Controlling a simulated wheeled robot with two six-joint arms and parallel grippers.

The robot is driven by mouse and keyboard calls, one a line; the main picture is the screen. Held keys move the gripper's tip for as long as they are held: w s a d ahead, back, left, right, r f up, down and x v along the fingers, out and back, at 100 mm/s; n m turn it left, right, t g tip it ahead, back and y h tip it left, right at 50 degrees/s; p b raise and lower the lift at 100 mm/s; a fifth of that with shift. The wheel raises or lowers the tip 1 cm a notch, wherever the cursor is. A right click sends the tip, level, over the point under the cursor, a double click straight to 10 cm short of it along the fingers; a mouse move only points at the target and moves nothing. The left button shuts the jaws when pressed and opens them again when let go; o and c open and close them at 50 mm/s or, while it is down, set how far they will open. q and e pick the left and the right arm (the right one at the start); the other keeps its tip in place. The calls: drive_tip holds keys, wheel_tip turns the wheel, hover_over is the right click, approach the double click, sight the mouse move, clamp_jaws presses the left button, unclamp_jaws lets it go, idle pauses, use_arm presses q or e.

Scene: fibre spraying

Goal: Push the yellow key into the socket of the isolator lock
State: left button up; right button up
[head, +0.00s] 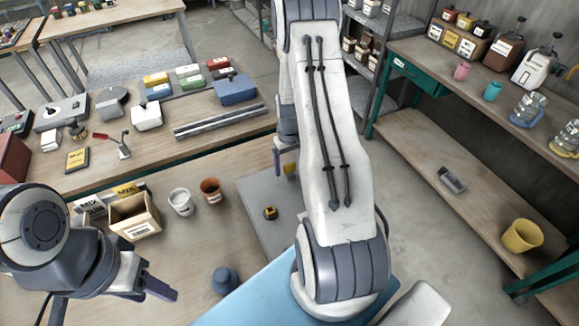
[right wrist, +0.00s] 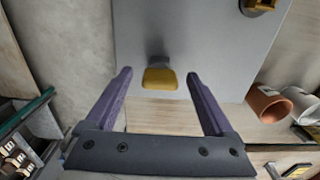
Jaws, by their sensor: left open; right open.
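The yellow key (right wrist: 160,78) shows in the right wrist view, with its wide yellow head near the edge of the grey board (right wrist: 200,35). A dark grey part or shadow lies just beyond it. In the head view a bit of yellow (head: 290,169) shows beside my right arm. My right gripper (right wrist: 159,75) is open, its purple fingers on either side of the key in the picture; contact cannot be told. A small yellow and dark block (head: 270,213), seemingly the isolator lock, sits on the board; its socket is not clear. My left gripper (head: 156,286) is open and empty at lower left.
A terracotta pot (head: 210,190), a white pot (head: 181,202) and an open cardboard box (head: 134,216) stand left of the board. A blue-grey object (head: 224,280) is nearer. Shelves with containers stand at right. My right arm hides the middle of the head view.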

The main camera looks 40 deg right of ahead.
clamp_jaws()
